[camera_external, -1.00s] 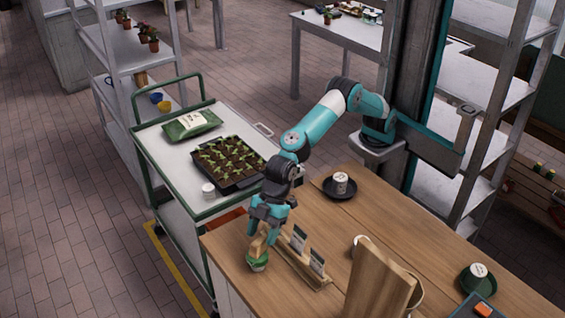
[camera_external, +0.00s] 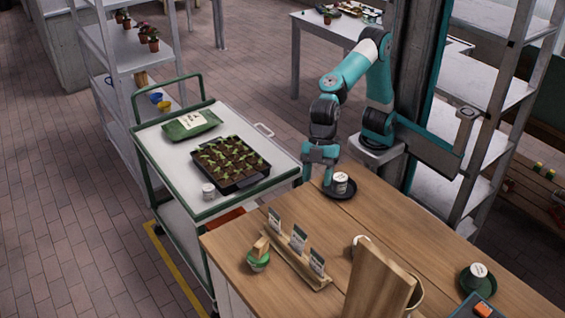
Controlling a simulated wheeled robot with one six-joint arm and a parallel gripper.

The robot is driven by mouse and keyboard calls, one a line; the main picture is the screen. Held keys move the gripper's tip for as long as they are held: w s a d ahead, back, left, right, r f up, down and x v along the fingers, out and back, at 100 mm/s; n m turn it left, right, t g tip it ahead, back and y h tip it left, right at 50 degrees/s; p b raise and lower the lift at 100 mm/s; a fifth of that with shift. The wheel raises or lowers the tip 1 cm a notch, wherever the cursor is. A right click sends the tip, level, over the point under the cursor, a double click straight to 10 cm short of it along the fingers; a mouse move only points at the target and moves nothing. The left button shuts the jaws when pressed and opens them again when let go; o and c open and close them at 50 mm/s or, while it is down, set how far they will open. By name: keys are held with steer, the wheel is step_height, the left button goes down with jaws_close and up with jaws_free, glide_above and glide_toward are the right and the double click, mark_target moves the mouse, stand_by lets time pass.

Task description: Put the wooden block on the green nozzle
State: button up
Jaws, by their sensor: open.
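The wooden block (camera_external: 261,246) sits on top of the green nozzle (camera_external: 258,262), near the left end of the wooden table. It looks slightly tilted, and I cannot tell exactly how it rests there. My gripper (camera_external: 321,180) is open and empty, pointing down over the table's far edge. It is well behind and to the right of the block and nozzle, apart from both, and just left of a white cup.
A wooden rack with several seed packets (camera_external: 298,240) stands right of the nozzle. The white cup (camera_external: 341,180) stands on a dark saucer (camera_external: 340,192). An upright wooden board (camera_external: 375,285) is at the front. A cart with a seedling tray (camera_external: 232,182) stands left.

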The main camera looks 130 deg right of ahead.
steer(key=s+d+f+n+g+p, duration=0.1)
steer(key=s+d+g+p, duration=0.1)
steer(key=s, duration=2.6)
steer(key=shift+s+g+y+p, duration=0.2)
steer(key=shift+g+y+p, duration=0.1)
steer(key=shift+g+p, duration=0.6)
steer(key=shift+f, duration=0.1)
